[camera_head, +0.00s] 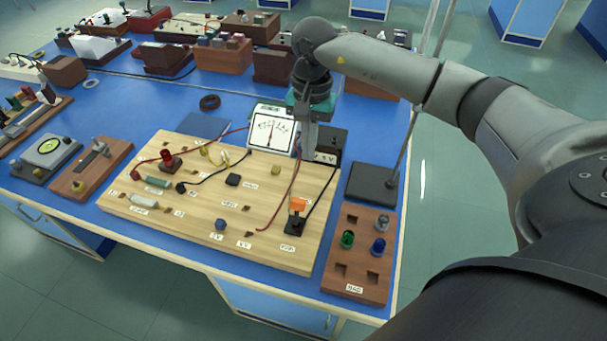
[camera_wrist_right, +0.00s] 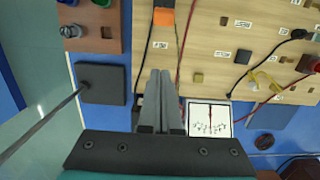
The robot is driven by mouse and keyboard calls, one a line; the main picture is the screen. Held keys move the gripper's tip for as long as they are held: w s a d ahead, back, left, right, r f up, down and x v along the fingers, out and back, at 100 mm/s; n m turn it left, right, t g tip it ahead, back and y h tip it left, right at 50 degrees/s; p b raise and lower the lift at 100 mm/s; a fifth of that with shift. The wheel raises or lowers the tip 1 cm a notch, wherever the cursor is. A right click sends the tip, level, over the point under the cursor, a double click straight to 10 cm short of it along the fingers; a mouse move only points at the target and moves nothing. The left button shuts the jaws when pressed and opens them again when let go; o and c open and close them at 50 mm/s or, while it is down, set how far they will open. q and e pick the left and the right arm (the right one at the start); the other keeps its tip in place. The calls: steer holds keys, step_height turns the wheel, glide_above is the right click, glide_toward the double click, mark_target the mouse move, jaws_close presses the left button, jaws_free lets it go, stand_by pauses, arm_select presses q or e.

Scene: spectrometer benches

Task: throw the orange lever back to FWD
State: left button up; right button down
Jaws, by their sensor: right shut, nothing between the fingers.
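The orange lever (camera_head: 298,204) stands on a small black base near the right front of the wooden circuit board (camera_head: 205,222). Its orange handle also shows at the top of the right wrist view (camera_wrist_right: 164,17). Small white labels lie near it, too small to read surely. My right gripper (camera_head: 308,152) points down over the far right part of the board, beyond the lever and apart from it. Its fingers are together and empty in the right wrist view (camera_wrist_right: 159,75). My left gripper is out of view.
A white-faced meter (camera_head: 270,131) stands just left of my right gripper, with a dark box (camera_head: 328,147) beside it. Red and black wires cross the board near the lever. A stand with a thin rod (camera_head: 372,184) and a brown peg block (camera_head: 346,286) are to the right.

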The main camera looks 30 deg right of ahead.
mark_target(297, 213)
steer(key=f, duration=0.6)
steer(key=a+f, duration=0.1)
steer(key=f, duration=0.3)
steer(key=shift+s+b, duration=0.3)
steer(key=shift+s, duration=0.1)
steer(key=shift+s+a+r+p, duration=0.65)
steer(key=shift+s+a+r, duration=0.2)
steer(key=shift+a+r, duration=0.1)
steer(key=shift+s+a+r, duration=0.15)
steer(key=shift+s+a, duration=0.1)
steer(key=shift+a, duration=0.05)
